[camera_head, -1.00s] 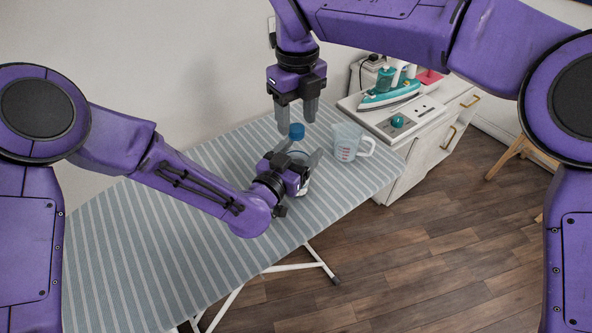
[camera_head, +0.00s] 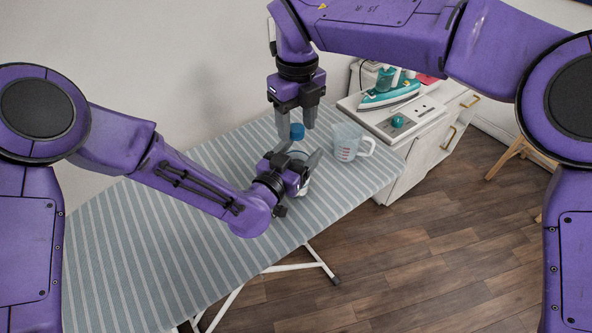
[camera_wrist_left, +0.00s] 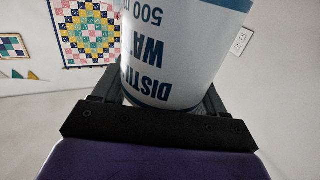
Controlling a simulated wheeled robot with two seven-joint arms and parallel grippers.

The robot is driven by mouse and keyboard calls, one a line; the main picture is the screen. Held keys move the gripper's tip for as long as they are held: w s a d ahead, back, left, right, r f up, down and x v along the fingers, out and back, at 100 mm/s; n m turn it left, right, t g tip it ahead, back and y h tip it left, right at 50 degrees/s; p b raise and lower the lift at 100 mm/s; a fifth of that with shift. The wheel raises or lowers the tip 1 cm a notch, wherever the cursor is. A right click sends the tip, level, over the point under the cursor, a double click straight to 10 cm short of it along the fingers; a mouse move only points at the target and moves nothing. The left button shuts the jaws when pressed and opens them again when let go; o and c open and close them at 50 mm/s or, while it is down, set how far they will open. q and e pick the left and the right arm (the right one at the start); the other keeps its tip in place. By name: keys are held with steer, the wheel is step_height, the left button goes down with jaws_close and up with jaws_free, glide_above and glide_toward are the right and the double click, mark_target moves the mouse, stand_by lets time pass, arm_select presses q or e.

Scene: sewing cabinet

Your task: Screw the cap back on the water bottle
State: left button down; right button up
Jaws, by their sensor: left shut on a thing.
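The water bottle, white with blue "distilled water" lettering, fills the upper middle of the left wrist view (camera_wrist_left: 178,55). In the head view it is mostly hidden behind my left gripper (camera_head: 299,153), which is shut on its body. The bottle appears upright over the ironing board. The blue cap (camera_head: 297,131) shows at the bottle's top; whether it is seated on the neck I cannot tell. My right gripper (camera_head: 297,120) points down from above, open, its fingers on either side of the cap with visible gaps.
The striped ironing board (camera_head: 150,235) lies under the left arm. A clear measuring jug (camera_head: 347,142) stands just right of the bottle. A teal iron (camera_head: 391,92) and a teal knob-like item (camera_head: 397,121) sit on the white cabinet (camera_head: 420,113). The board's left part is clear.

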step_height(320, 180, up, 12)
stand_by(0.6)
arm_select(q)
jaws_free()
steer(key=shift+f, duration=0.1)
arm_select(e)
steer(key=shift+f, duration=0.1)
step_height(320, 180, down, 3)
steer(key=b, duration=0.3)
steer(key=shift+f+b, duration=0.15)
steer(key=shift+b, duration=0.15)
arm_select(q)
steer(key=v, duration=1)
steer(key=shift+s+a, duration=0.15)
steer(key=shift+a, duration=0.05)
